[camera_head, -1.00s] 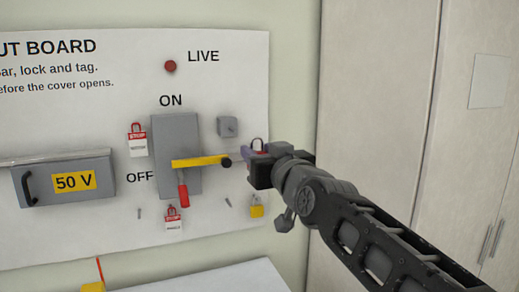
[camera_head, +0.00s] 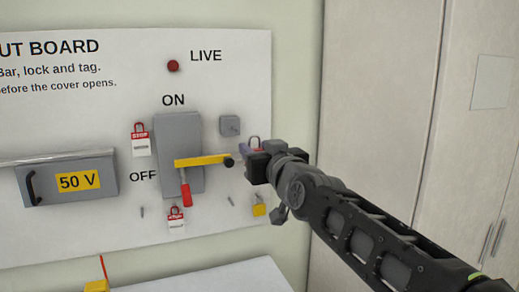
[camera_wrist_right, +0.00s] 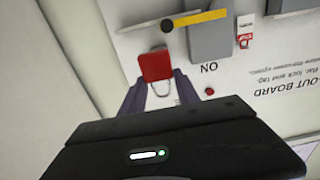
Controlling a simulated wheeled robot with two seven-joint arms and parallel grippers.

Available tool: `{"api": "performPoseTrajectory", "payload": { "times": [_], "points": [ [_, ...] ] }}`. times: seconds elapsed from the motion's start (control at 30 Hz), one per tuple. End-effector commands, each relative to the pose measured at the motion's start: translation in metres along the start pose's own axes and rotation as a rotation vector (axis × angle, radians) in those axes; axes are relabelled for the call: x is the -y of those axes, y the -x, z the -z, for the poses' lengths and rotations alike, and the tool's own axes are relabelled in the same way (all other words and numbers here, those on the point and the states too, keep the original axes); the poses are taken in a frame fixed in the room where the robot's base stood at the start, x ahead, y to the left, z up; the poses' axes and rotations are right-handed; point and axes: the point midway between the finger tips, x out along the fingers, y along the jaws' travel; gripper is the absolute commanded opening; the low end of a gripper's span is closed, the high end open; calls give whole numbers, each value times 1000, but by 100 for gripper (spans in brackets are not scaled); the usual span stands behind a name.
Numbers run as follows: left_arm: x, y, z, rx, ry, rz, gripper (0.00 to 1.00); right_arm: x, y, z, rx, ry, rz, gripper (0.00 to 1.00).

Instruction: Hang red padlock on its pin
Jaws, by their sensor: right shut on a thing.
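My right gripper (camera_head: 246,153) is shut on the red padlock, in front of the board and just right of the yellow bar's end. In the right wrist view the red padlock (camera_wrist_right: 156,66) sits between the purple fingers (camera_wrist_right: 157,92), with its shackle toward the gripper. In the head view the shackle (camera_head: 255,142) shows above the jaws; the red body is mostly hidden. Two bare pins show on the board, one at lower left (camera_head: 142,212) and one at lower right (camera_head: 231,201). I cannot tell which belongs to the padlock. My left gripper is out of view.
The yellow bar (camera_head: 202,160) with a black knob (camera_head: 229,162) crosses the grey switch box (camera_head: 180,130). The red handle (camera_head: 186,194) points down. A yellow padlock (camera_head: 259,210) hangs at lower right. Red-and-white tags hang left (camera_head: 140,146) and below (camera_head: 176,224).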

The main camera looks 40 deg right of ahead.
Motion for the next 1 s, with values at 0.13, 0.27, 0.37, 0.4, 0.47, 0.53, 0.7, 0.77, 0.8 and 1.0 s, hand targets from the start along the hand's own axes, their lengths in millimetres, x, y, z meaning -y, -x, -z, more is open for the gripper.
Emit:
{"api": "performPoseTrajectory", "payload": {
  "times": [0.13, 0.27, 0.37, 0.4, 0.47, 0.53, 0.7, 0.77, 0.8, 1.0],
  "points": [
    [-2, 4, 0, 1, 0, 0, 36, 0, -9, 1, 1, 0, 1, 0],
    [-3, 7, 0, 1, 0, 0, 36, 0, -16, 1, 0, 0, 0, 0],
    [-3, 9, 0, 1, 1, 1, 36, 0, -21, 1, 0, 1, 0, 0],
    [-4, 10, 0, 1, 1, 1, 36, 0, -23, 1, 0, 1, 0, 0],
    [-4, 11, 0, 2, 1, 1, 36, 0, -26, 1, 0, 1, 0, 0],
    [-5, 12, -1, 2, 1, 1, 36, 0, -30, 0, 0, 1, 0, 0],
    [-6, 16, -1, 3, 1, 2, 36, 0, -39, 0, 0, 0, 0, 0],
    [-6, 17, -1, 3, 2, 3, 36, 0, -42, 0, 0, 0, 0, 0],
    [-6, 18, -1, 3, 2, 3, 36, 0, -45, 0, 0, 0, 0, 0],
    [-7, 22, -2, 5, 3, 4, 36, 0, -56, 0, 0, 0, 0, 0]
  ]
}}
